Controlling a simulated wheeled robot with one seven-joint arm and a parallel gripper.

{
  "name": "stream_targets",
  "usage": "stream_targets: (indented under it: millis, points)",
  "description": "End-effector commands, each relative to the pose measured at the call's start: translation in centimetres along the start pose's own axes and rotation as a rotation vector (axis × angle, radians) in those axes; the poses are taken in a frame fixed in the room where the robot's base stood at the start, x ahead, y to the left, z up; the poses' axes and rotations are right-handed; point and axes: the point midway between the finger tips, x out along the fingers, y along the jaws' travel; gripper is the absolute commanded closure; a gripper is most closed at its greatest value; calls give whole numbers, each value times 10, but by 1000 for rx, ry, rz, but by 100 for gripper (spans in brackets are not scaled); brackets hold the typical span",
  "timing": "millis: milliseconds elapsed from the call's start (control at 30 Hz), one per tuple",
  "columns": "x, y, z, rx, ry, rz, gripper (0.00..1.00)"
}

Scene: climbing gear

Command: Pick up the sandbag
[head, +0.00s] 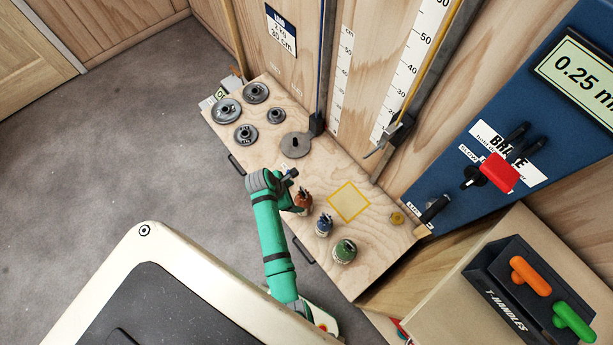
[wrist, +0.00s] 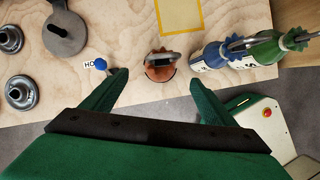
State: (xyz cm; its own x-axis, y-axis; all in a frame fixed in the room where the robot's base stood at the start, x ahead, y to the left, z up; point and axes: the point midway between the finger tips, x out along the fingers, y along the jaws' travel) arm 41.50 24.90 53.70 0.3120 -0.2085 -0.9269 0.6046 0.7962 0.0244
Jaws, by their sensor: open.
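Three small sandbag-like pouches with gathered tops and metal loops stand along the near edge of the wooden bench: an orange-brown one (head: 303,202), a blue one (head: 323,226) and a green one (head: 344,251). In the wrist view the orange-brown bag (wrist: 160,72) lies ahead between my fingertips, and the blue bag (wrist: 208,57) and green bag (wrist: 264,52) are to its right. My gripper (wrist: 158,82) is open and empty, with a finger on either side of the orange-brown bag's line. In the head view my gripper (head: 293,187) partly covers that bag's surroundings.
The bench (head: 375,258) also bears several grey disc weights (head: 227,110), a slotted grey plate (head: 295,145) and a yellow-outlined square (head: 348,202). A small blue-knobbed item (wrist: 101,64) is near my left finger. A T-handle holder (head: 505,278) stands at right. Rulers and rods line the wall.

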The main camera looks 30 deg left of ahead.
Motion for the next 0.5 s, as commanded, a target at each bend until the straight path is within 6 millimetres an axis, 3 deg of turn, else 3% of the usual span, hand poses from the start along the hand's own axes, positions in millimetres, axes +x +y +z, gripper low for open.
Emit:
stream_targets:
  millis: [133,500]
  points:
    - [7,3,1,-33,-9,-18,20]
    - [51,3,0,-34,-8,-15,20]
